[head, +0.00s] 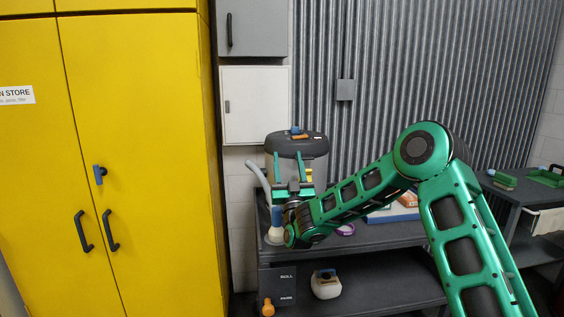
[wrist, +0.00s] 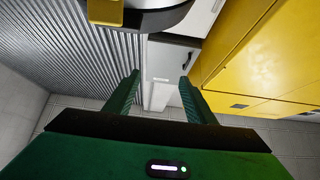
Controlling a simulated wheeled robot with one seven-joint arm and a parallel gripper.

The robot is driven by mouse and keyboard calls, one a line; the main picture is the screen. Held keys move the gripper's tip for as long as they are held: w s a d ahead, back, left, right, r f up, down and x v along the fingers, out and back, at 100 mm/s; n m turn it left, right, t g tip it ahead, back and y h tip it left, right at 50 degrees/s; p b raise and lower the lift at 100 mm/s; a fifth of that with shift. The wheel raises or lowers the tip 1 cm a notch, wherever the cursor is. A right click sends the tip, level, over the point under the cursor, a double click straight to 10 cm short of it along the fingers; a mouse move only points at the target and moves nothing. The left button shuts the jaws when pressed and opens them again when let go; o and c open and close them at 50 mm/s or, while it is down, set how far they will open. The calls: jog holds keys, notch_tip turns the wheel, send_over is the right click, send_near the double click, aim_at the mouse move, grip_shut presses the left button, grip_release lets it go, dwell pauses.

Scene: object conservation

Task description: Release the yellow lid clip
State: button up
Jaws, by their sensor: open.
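A pale canister (head: 318,162) with a dark lid (head: 297,146) stands on the grey workbench. The yellow lid clip (head: 309,174) shows small on its front right, partly hidden behind my gripper. In the wrist view the yellow clip (wrist: 105,12) is at the top left edge, cut off by the frame, against the dark rim (wrist: 160,20). My gripper (head: 292,162) is in front of the canister, with its green fingers pointing up in the head view. In the wrist view my gripper (wrist: 159,76) is open and empty, and the clip lies outside the fingers, apart from them.
A grey hose (head: 257,174) is left of the canister. A purple ring (head: 345,229) and a blue-edged tray (head: 395,216) lie on the bench. A white jar (head: 325,285) stands on the lower shelf. A tall yellow cabinet (head: 130,130) stands at left.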

jog(key=shift+s+a+r, duration=0.4)
jog(key=shift+a, duration=0.15)
jog(key=shift+s+a+r, duration=0.35)
jog(key=shift+a, duration=0.15)
